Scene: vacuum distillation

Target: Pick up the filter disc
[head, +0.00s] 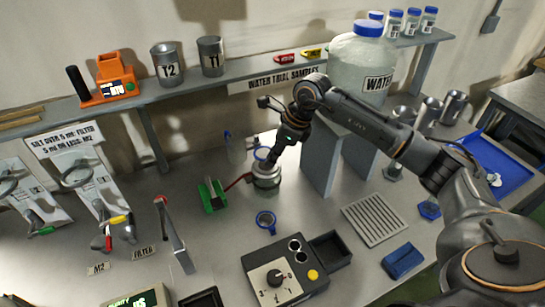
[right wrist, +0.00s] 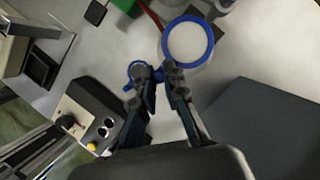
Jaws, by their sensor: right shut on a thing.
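The filter disc, a blue ring with a pale centre, shows at my right gripper's tips in the head view (head: 261,153) and large in the right wrist view (right wrist: 188,42). My right gripper (head: 268,162) is shut on its near edge; the fingertips (right wrist: 161,76) meet at the ring. The disc is over or at the top of a metal cup (head: 266,180) with a red hose; I cannot tell whether they touch. My left gripper is out of view.
A green holder (head: 213,196) stands left of the cup. A dark control box (head: 285,268) with a knob is at the front. A grey stand (head: 322,160) under the large water bottle (head: 360,65) is close on the right. A slotted grey plate (head: 375,219) lies front right.

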